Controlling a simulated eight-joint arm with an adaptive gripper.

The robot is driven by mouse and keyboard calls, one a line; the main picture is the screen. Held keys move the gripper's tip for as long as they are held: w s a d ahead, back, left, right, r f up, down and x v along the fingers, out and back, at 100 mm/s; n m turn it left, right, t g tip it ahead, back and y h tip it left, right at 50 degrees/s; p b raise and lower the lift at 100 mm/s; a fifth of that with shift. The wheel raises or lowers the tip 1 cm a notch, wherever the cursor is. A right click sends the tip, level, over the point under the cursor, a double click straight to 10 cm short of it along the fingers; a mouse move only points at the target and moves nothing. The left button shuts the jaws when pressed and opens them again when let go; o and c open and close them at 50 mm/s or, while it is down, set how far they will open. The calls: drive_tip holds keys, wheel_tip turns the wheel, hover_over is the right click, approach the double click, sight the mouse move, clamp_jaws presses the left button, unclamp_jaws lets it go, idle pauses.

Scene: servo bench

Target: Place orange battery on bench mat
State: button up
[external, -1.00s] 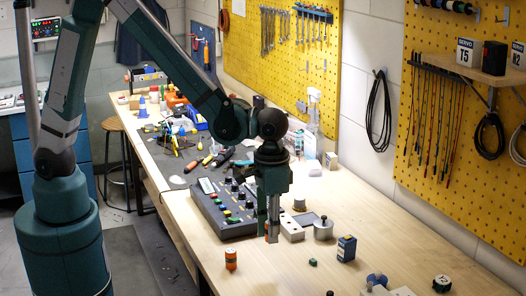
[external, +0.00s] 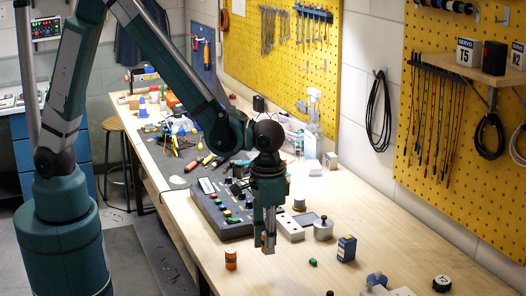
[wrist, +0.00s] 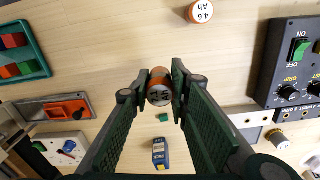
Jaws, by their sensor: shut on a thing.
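My gripper (external: 269,245) (wrist: 158,88) is shut on an orange battery, a short orange cylinder with a dark marked end that shows between the fingertips in the wrist view (wrist: 159,86). In the external view the fingers largely hide it, and it appears above the wooden bench. A second orange cylinder (external: 231,259) stands on the bench to the left of my gripper; in the wrist view its pale end (wrist: 201,12) reads "4.6 Ah". A dark grey mat (external: 178,178) lies farther back on the bench under scattered tools; I cannot tell if it is the bench mat.
A control box with knobs (external: 222,207) (wrist: 290,62) stands close behind my gripper. A pale block with holes (external: 290,230), a metal pot (external: 323,229), a blue box (external: 346,248) and a small green block (external: 313,262) are to the right. The front bench between them is mostly clear.

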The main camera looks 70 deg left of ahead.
sight(267, 274)
drive_tip(key=shift+f, duration=1.65)
drive_tip(key=shift+f, duration=2.1)
drive_tip(key=shift+f, duration=0.2)
drive_tip(key=o, duration=1)
drive_tip(key=shift+c, duration=0.2)
drive_tip(key=shift+r, duration=0.1)
drive_tip(key=shift+r, duration=6.15)
